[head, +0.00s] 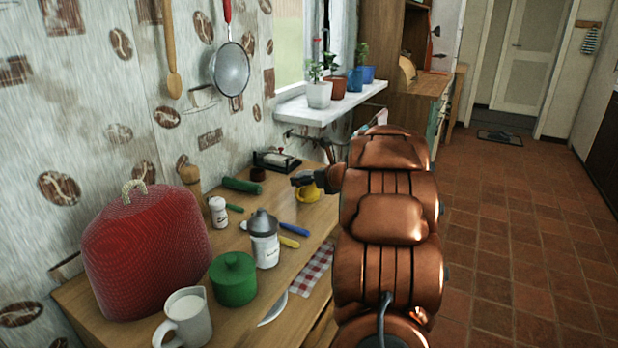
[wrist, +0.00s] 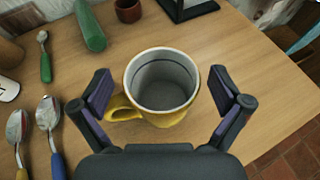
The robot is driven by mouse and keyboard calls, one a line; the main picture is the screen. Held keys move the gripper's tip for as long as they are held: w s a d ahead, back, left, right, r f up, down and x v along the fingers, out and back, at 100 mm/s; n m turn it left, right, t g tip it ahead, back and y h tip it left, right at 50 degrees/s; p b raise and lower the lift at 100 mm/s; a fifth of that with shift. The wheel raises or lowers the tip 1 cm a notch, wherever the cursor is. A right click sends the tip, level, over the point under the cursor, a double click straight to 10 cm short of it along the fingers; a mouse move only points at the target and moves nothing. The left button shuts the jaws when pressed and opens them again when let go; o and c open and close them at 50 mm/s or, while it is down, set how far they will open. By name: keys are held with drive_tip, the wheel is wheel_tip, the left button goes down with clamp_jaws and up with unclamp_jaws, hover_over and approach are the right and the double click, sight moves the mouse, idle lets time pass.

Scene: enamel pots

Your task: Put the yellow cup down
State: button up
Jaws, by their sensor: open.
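The yellow cup (wrist: 160,88) stands upright on the wooden table in the wrist view, its grey inside empty and its handle pointing left. My gripper (wrist: 163,92) is open, with one finger on each side of the cup and a visible gap to its wall on the right. The left finger is close to the handle; I cannot tell whether it touches. In the head view the cup (head: 307,192) is near the table's far right part, partly hidden by my gripper (head: 305,181).
A green cylinder (wrist: 89,27), a small brown pot (wrist: 128,10) and spoons (wrist: 48,115) lie around the cup. A shaker (head: 264,240), green pot (head: 233,279), white jug (head: 184,318) and red cover (head: 145,250) stand nearer. The table to the cup's right is clear up to its edge.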

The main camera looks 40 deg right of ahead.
drive_tip(key=shift+r, duration=0.15)
drive_tip(key=v, duration=1.2)
idle(0.4)
drive_tip(key=shift+s, duration=0.1)
